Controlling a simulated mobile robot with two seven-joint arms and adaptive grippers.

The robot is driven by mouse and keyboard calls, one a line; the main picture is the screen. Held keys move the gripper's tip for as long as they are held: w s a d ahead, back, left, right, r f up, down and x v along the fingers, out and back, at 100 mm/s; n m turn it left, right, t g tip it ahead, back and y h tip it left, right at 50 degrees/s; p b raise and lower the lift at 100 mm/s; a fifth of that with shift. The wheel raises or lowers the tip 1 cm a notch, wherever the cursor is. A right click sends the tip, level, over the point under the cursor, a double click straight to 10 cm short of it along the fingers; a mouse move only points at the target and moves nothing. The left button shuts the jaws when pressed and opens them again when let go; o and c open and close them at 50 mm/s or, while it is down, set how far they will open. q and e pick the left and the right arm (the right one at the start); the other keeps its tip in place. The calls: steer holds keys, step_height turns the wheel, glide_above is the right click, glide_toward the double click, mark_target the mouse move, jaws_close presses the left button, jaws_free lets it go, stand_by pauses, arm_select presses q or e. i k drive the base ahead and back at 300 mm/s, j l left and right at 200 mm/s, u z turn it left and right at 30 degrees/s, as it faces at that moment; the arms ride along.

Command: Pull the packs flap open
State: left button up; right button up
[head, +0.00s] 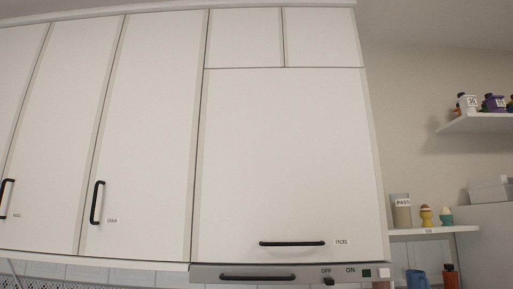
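The packs flap (285,160) is the large white cabinet front in the middle of the head view. It looks shut, flush with the fronts around it. A black horizontal handle (292,243) sits near its lower edge, with a small label (342,242) to the right that seems to read "PACKS". Neither of my grippers shows in the head view.
Tall white doors with upright black handles (97,202) stand to the left. Below the flap is a grey panel with a black bar (257,277) and an OFF/ON switch (328,281). Shelves (432,232) with jars and small items are at right.

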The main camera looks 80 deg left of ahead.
mark_target(289, 171)
steer(key=u, duration=2.35)
